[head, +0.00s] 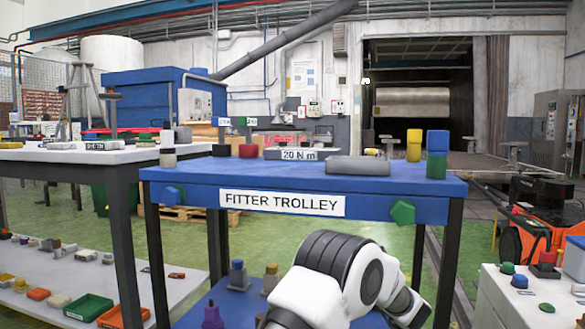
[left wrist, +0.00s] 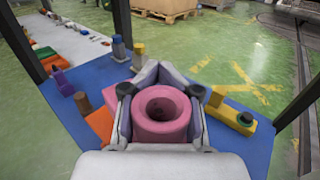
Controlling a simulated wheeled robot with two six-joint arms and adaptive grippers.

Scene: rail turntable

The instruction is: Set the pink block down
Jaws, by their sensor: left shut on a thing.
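The pink block (left wrist: 160,132) is a round, thick-walled piece with a dark hole in its top. It shows large in the left wrist view. My left gripper (left wrist: 160,92) is shut on it, with grey fingers around its sides. The blue lower shelf (left wrist: 200,62) of the trolley lies below and beyond the block. I cannot tell whether the block touches the shelf, as its underside is hidden. In the head view the pink block and the left gripper's fingers do not show. My right gripper is in neither view.
On the lower shelf are an orange block (left wrist: 98,124), a yellow block (left wrist: 230,113) with a dark knob, a brown peg (left wrist: 84,104), a blue-grey peg (left wrist: 118,47) and a yellow peg (left wrist: 138,56). The trolley's blue top (head: 300,180) overhangs this shelf. Bare shelf shows behind the gripper.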

